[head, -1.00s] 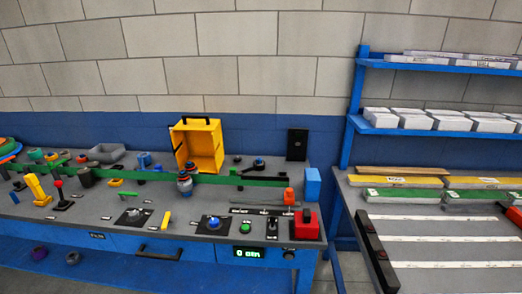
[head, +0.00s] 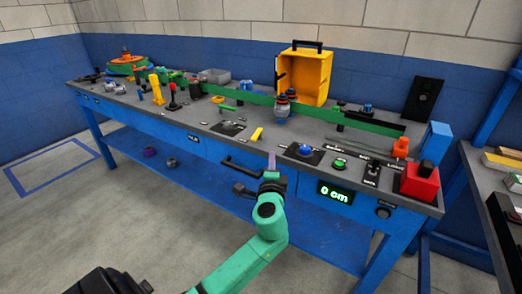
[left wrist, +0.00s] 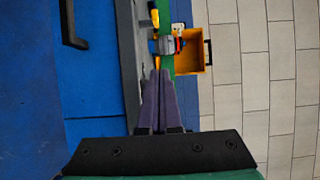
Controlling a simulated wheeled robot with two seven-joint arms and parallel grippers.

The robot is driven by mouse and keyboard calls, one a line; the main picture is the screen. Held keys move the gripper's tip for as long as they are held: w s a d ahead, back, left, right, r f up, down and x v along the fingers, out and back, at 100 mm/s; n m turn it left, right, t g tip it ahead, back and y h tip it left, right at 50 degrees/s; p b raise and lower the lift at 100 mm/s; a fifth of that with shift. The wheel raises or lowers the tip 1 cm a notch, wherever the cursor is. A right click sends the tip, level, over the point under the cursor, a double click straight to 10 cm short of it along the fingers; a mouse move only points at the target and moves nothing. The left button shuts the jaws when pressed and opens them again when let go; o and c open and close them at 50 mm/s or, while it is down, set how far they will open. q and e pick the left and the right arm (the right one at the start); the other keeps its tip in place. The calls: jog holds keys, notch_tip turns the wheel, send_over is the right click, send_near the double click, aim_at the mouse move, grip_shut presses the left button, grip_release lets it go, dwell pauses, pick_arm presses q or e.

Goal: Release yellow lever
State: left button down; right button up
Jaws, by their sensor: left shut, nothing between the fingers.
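A small yellow lever (head: 257,135) stands tilted on the workbench top near its front edge, between the black plate with a knob and the blue-button plate. A yellow piece (left wrist: 154,17) at the top of the left wrist view may be this lever. A larger yellow upright piece (head: 157,90) stands farther left on the bench. My left gripper (head: 271,160) is at the bench's front edge, just right of and nearer than the small lever, apart from it. Its purple fingers (left wrist: 160,80) are shut and empty. My right gripper is not in view.
A yellow box (head: 305,75) stands at the back beside the green rail (head: 370,120). The blue-button plate (head: 304,151), a green button (head: 339,163) and a red box (head: 419,184) line the front right. A black drawer handle (head: 240,169) juts out near my gripper. The floor at left is clear.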

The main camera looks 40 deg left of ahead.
pick_arm(q)
jog(key=x, duration=0.9)
jog(key=shift+w+r, duration=0.1)
jog(key=shift+w, duration=0.05)
jog(key=a, duration=0.1)
jog(key=s+a, duration=0.1)
jog(key=a+p, duration=0.1)
jog(key=shift+s+a, duration=0.25)
jog(key=shift+a, duration=0.1)
jog(key=shift+s+a+m+t+h, duration=0.65)
jog(key=shift+a+m+h, duration=0.2)
jog(key=shift+h, duration=0.25)
